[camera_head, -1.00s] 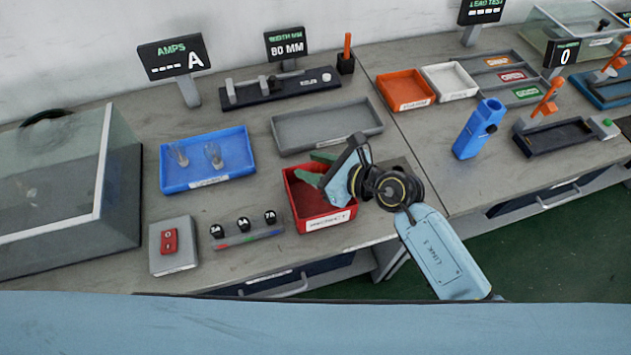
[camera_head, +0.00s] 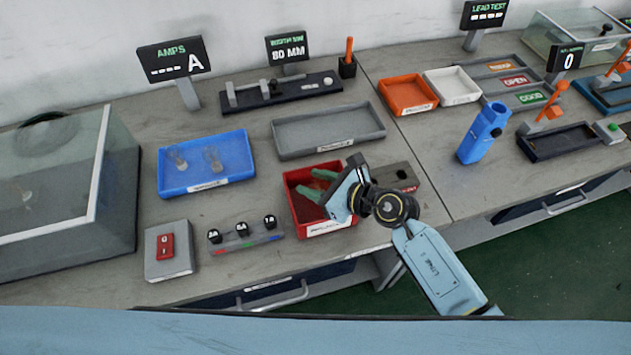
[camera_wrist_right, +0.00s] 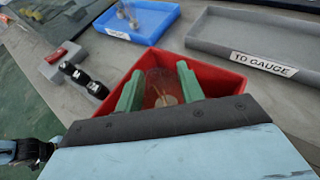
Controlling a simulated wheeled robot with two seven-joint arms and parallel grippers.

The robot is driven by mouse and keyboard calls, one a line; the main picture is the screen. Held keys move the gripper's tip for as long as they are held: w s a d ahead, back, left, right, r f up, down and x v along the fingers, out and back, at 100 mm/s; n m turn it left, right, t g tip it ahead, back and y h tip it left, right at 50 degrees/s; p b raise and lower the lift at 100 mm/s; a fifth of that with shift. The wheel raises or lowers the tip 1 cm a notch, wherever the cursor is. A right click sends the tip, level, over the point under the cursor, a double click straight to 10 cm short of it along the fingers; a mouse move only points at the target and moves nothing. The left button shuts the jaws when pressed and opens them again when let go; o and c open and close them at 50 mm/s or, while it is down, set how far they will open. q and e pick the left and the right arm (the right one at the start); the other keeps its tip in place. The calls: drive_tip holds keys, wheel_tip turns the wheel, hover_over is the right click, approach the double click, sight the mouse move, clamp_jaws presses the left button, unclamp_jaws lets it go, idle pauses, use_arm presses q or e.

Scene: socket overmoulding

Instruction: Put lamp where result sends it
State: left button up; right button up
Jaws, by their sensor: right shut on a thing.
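My right gripper (camera_head: 318,186) is over the red bin (camera_head: 330,227), its green fingers reaching in above the bin's opening. In the right wrist view the gripper (camera_wrist_right: 158,88) is shut on a clear glass lamp (camera_wrist_right: 160,82), which sits between the green fingers inside the red bin's outline (camera_wrist_right: 215,78). I cannot tell whether the lamp touches the bin floor. Two more clear lamps (camera_head: 213,158) stand in the blue tray (camera_head: 205,186) at left. My left gripper is not in view. The AMPS display (camera_head: 172,58) shows dashes.
A grey tray (camera_head: 328,148), labelled TO GAUGE in the right wrist view, lies behind the bin. A glass-lidded box (camera_head: 60,190), a red switch (camera_head: 165,245) and a black-knobbed fuse strip (camera_head: 242,232) stand left. Orange (camera_head: 408,108) and white (camera_head: 452,98) trays and a blue holder (camera_head: 482,135) stand right.

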drive_tip(key=shift+s+f, duration=0.15)
drive_tip(key=shift+f, duration=0.15)
drive_tip(key=o, duration=1)
drive_tip(key=shift+f, duration=0.15)
drive_tip(key=shift+c, duration=0.2)
drive_tip(key=shift+s, duration=0.1)
drive_tip(key=shift+f, duration=0.1)
drive_tip(key=shift+r+p, duration=0.35)
drive_tip(key=shift+r, duration=0.15)
drive_tip(key=p+v, duration=0.1)
drive_tip(key=v, duration=1.1)
drive_tip(key=shift+w+r, duration=0.2)
drive_tip(key=shift+r, duration=0.2)
drive_tip(key=shift+r, duration=0.1)
